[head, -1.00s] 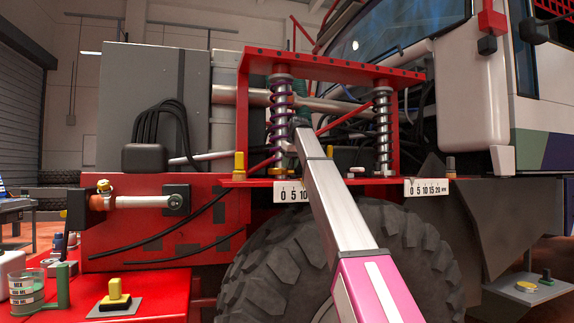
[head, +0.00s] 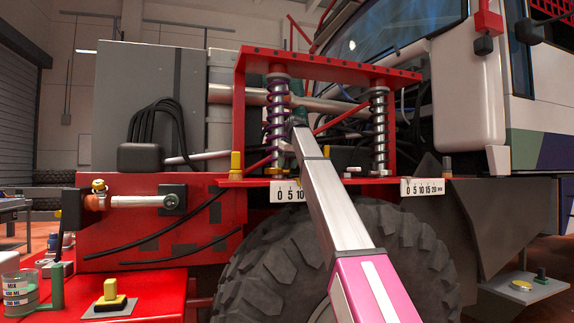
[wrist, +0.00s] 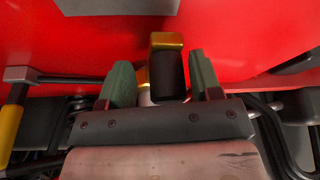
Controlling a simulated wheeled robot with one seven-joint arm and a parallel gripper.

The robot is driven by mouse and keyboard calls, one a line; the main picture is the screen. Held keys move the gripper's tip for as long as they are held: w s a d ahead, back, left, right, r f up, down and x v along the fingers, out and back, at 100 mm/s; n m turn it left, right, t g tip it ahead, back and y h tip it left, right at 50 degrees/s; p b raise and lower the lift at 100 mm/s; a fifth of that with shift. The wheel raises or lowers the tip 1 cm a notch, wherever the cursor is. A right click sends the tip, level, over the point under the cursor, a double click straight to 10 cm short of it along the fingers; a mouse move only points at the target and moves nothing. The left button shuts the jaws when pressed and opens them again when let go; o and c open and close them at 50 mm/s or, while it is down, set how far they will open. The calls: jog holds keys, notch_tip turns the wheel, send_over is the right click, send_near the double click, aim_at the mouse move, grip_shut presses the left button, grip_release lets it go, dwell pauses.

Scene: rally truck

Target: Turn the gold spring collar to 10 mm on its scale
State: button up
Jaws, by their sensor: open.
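The gold spring collar (head: 275,170) shows as a small gold ring at the foot of the left spring (head: 278,118) in the head view. Below it is a white scale plate (head: 288,192) marked 0, 5, 10; my arm covers its right part. In the wrist view my gripper (wrist: 161,76) is open, its two green fingers apart. Between and beyond them stand a gold block (wrist: 166,42) and a black cylinder (wrist: 166,77); I cannot tell whether the gold is the collar or whether a finger touches it. The head view does not show my fingers clearly.
A second spring (head: 379,130) stands to the right, with its own scale (head: 422,187). A red frame (head: 330,64) surrounds both. A yellow-topped post (head: 236,164) stands at the left of the ledge. The big tyre (head: 270,265) is below.

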jog(key=v, duration=1)
jog(key=shift+r, duration=0.4)
jog(key=shift+w, duration=0.1)
